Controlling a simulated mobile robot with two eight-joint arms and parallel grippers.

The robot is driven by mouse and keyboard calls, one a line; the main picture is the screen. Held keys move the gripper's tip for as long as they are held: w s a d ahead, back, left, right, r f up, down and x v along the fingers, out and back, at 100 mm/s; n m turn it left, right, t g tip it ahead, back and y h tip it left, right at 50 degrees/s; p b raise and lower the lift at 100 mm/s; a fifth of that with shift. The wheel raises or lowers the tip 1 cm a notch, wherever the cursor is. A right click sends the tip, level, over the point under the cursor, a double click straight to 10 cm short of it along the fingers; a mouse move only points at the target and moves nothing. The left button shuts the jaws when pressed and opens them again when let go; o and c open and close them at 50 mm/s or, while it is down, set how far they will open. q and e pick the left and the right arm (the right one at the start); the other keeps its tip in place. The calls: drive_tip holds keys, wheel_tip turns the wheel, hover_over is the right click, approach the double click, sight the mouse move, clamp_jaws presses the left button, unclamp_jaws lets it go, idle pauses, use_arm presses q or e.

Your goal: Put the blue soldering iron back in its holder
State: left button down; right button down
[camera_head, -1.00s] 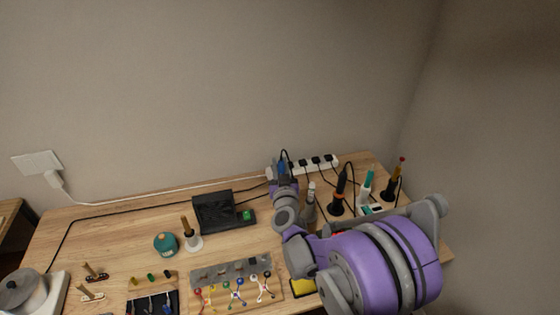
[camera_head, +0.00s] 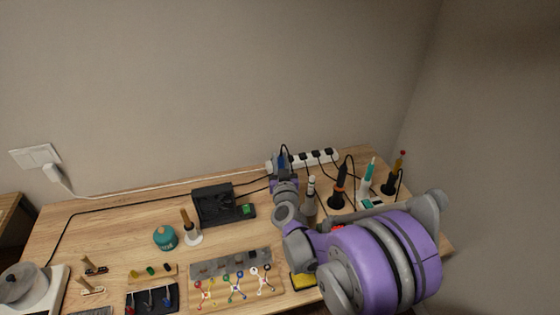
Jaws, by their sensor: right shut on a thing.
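My right arm reaches in from the lower right. My right gripper (camera_head: 282,166) is at the back of the workbench, in front of the power strip, and is shut on the blue soldering iron (camera_head: 283,153). Only the iron's blue upper part and its dark cable show; its tip is hidden by my arm. Several other irons stand upright to the right: a black and orange one (camera_head: 340,188), a teal one (camera_head: 369,172) and one with a red top (camera_head: 396,172). I cannot tell which holder belongs to the blue iron. My left gripper is not in view.
A white power strip (camera_head: 323,157) lies along the back edge. A black fan box (camera_head: 215,205), a teal jar (camera_head: 165,237) and a brush on a white stand (camera_head: 190,236) are left of my arm. Bare wood (camera_head: 100,225) shows at the left back.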

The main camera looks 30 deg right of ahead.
idle(0.9)
drive_tip(key=shift+f+b, duration=0.1)
drive_tip(key=shift+b, duration=0.25)
drive_tip(key=shift+f+b, duration=1.7)
drive_tip(key=shift+f, duration=0.3)
drive_tip(key=shift+f+b, duration=1.2)
drive_tip(key=shift+f, duration=0.2)
